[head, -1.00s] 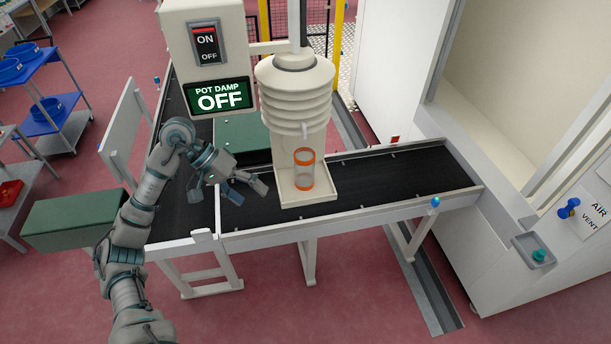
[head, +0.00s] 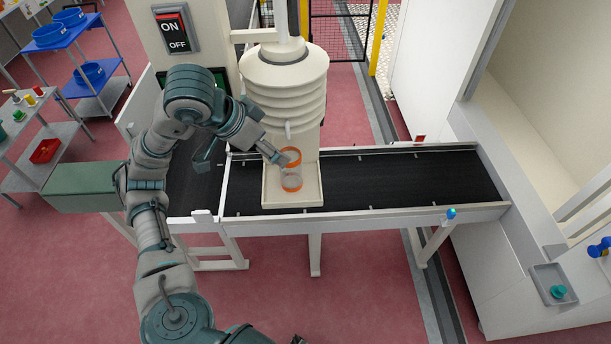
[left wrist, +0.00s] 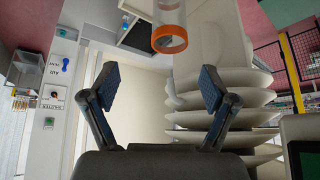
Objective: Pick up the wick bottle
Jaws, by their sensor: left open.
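The wick bottle, a clear cylinder with orange bands (head: 291,182), stands upright on the cream base of the ribbed dispenser (head: 285,85), under its spout. My left gripper (head: 277,158) is at the bottle's upper left side in the head view and hides part of it. In the left wrist view the bottle's orange band (left wrist: 170,40) shows at the top, beyond the open fingertips (left wrist: 160,84) and roughly centred across the gap. Nothing is between the fingers.
A black conveyor (head: 410,178) with pale rails runs beside and behind the dispenser base. A control box with an ON/OFF switch (head: 173,32) stands at the upper left. A green box (head: 82,187) is at the left, and a large white cabinet (head: 440,65) at the right.

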